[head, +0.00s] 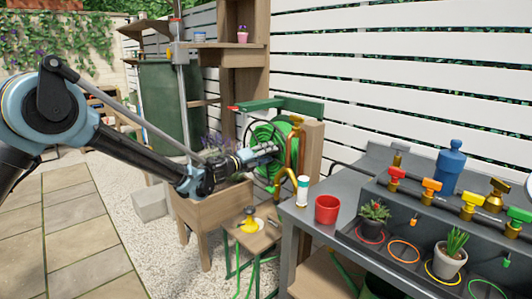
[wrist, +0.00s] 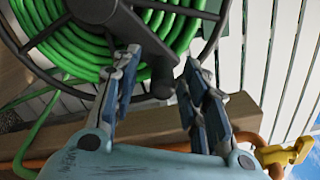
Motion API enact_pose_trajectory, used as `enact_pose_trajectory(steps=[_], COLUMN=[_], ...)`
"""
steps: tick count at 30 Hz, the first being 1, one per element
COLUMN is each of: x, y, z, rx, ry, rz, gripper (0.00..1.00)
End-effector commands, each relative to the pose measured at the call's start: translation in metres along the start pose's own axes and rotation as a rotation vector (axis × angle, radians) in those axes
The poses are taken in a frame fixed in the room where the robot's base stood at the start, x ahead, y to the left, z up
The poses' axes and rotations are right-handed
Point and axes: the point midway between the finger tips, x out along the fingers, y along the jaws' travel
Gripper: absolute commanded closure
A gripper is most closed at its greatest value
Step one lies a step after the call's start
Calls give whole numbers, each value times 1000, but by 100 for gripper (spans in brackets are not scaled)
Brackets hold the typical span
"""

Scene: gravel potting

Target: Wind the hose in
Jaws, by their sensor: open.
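The hose reel, with green hose (head: 262,134) wound on it, is mounted at a wooden post beside the white slatted fence. In the wrist view the coiled green hose (wrist: 66,54) fills the upper left, inside the reel's dark rim (wrist: 222,22). A dark crank handle (wrist: 164,82) sticks out from the reel, between my fingers. My gripper (head: 274,149) is open in front of the reel; its two fingers (wrist: 162,60) lie either side of the handle. I cannot tell whether they touch it. A loose green length runs down at the left of the wrist view.
An orange-brown pipe (head: 293,150) stands just right of the reel. A yellow nozzle (head: 249,222) is on a small wooden stool below. A wooden planter (head: 212,205) stands under my arm. The grey bench (head: 300,218) at right holds a red cup (head: 327,209), plants and valves.

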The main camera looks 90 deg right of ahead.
Motion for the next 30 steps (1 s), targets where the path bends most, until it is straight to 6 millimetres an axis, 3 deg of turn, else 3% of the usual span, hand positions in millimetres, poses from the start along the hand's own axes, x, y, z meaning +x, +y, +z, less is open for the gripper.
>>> enact_pose_trajectory(steps=[15,21,30], x=[-91,-106,-109], y=[1,1,1], z=[2,2,2], rx=[-1,-1,-1], ry=[-3,-2,-2], rz=[0,0,0], gripper=[59,59,59])
